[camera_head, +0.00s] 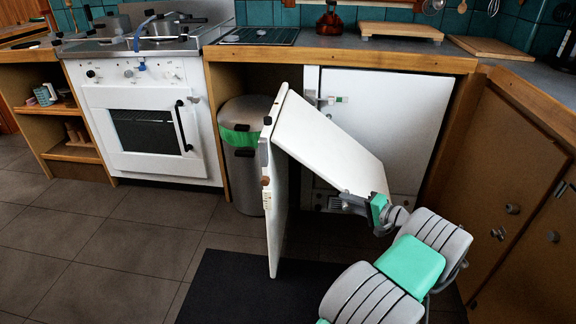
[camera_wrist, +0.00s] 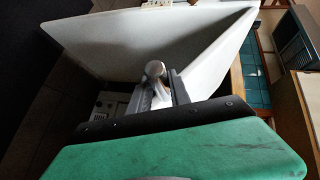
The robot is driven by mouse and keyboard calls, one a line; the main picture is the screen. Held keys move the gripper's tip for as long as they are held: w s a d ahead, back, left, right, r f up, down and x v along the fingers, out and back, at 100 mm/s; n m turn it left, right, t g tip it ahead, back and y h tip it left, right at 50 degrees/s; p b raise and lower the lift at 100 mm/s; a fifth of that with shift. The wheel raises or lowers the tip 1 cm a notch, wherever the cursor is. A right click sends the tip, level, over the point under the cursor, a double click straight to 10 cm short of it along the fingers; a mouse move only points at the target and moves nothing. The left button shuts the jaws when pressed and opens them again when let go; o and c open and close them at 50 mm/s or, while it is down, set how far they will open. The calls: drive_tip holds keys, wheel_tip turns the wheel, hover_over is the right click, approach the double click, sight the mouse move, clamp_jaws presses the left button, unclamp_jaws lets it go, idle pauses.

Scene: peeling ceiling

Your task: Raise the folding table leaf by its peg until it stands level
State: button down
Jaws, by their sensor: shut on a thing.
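The white table leaf (camera_head: 330,145) slopes down to the right from the top of an upright white panel (camera_head: 276,195), so it is tilted, not level. In the wrist view the leaf (camera_wrist: 110,45) fills the upper middle as a broad pale surface. My gripper (camera_head: 355,202) is at the leaf's lower right end. In the wrist view its two fingers (camera_wrist: 160,90) are closed around the pale, round-ended peg (camera_wrist: 155,69). The peg is hidden in the head view by my gripper.
A white cabinet front (camera_head: 385,125) stands behind the leaf under the wooden counter (camera_head: 340,58). A grey bin (camera_head: 245,180) stands left of the panel. A white oven (camera_head: 145,130) is further left, brown cabinets (camera_head: 530,220) at right. A dark mat (camera_head: 235,290) lies on the floor.

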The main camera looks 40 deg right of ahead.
drive_tip(key=r+p, duration=0.1)
drive_tip(key=p, duration=0.2)
drive_tip(key=r+p, duration=0.1)
drive_tip(key=p, duration=0.2)
drive_tip(key=s+r+p, duration=0.1)
drive_tip(key=p, duration=0.2)
drive_tip(key=shift+d+r, duration=0.25)
drive_tip(key=shift+d, duration=0.05)
drive_tip(key=shift+f, duration=0.2)
